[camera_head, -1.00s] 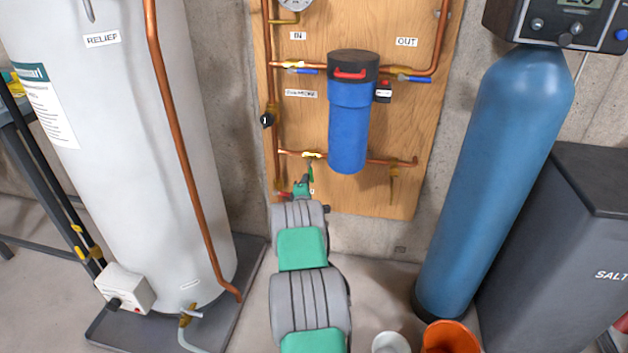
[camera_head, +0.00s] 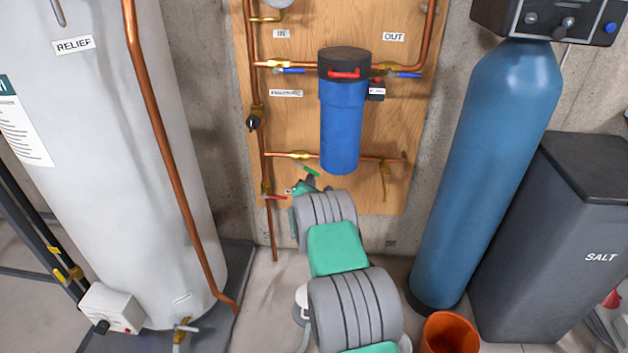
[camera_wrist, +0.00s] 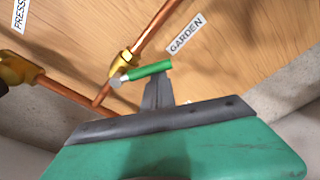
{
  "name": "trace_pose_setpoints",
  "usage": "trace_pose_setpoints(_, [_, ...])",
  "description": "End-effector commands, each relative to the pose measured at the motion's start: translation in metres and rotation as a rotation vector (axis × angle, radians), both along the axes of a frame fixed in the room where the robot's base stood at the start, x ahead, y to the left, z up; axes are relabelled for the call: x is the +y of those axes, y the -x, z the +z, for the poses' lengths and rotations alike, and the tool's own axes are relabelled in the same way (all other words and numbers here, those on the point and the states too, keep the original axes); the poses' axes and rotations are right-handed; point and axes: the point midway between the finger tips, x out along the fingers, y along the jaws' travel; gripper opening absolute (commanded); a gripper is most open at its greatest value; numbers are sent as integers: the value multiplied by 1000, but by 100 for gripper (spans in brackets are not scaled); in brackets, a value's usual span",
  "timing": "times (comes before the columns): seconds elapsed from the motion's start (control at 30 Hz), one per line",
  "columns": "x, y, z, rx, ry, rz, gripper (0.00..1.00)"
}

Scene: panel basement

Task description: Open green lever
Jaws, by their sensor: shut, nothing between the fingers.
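In the head view my gripper (camera_head: 299,187) is just below the lever, partly hidden by my arm.
A red lever (camera_head: 274,197) is close to the left of my gripper. The blue filter housing (camera_head: 341,125) hangs above right. A white tank (camera_head: 130,170) stands left, a blue tank (camera_head: 485,170) right. An orange bucket (camera_head: 449,333) is on the floor.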

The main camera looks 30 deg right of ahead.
Motion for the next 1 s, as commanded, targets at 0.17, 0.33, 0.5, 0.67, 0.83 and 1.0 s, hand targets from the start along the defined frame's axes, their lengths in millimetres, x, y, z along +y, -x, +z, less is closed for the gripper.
trace_pose_setpoints(0.17, [1,0,12,-7,0,8,0])
trace_pose_setpoints(0.33, [-5,4,19,-7,1,6,0])
trace_pose_setpoints(0.5, [-8,6,25,-7,0,4,0])
trace_pose_setpoints(0.67, [-10,6,29,-7,-1,4,0])
trace_pose_setpoints(0.83, [-11,7,32,-9,0,4,0])
trace_pose_setpoints(1.0, [-12,7,35,-11,1,1,0])
